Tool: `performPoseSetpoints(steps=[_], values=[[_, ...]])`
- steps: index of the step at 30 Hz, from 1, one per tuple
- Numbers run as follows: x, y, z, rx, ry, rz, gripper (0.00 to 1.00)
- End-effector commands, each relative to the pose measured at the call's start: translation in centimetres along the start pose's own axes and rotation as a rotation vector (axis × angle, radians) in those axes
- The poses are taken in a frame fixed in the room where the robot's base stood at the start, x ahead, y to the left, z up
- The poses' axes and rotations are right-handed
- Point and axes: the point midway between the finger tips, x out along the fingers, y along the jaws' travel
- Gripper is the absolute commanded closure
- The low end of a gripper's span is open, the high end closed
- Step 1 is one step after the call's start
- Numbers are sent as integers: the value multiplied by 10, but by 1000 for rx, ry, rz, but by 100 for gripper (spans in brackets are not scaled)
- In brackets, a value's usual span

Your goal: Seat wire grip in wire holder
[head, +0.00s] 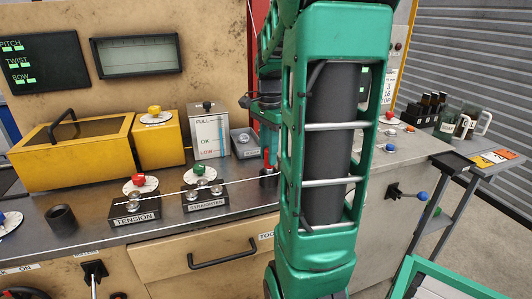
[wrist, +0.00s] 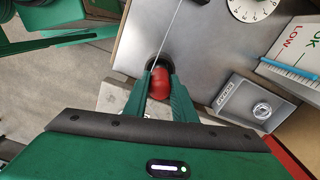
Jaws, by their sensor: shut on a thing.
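A red wire grip (wrist: 160,86) is between the fingertips of my gripper (wrist: 161,80) in the wrist view. The gripper is shut on it. A dark round holder (wrist: 156,62) lies right at the fingertips, behind the red grip. In the head view the dark holder (head: 268,180) stands on the bench, with the fingers of my gripper (head: 271,158) just above it. A thin wire (head: 165,190) runs from the left across the bench to the holder. Whether the grip is inside the holder or just over it, I cannot tell.
The tension block (head: 134,207) and straighten block (head: 204,194) stand to the left along the wire. A gauge box (head: 208,135) and a small grey box (head: 244,143) stand behind. A dark cup (head: 62,219) is at the far left. My arm hides part of the bench.

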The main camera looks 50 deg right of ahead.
Motion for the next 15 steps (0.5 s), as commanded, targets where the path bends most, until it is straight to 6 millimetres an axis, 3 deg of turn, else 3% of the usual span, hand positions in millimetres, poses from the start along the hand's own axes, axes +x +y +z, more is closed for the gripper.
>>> performPoseSetpoints(steps=[10, 11, 12, 13, 15], values=[[0, 0, 0, 0, 0, 0, 100], [0, 0, 0, 0, 0, 0, 69], [0, 0, 0, 0, 0, 0, 59], [0, 0, 0, 0, 0, 0, 54], [0, 0, 0, 0, 0, 0, 54]])
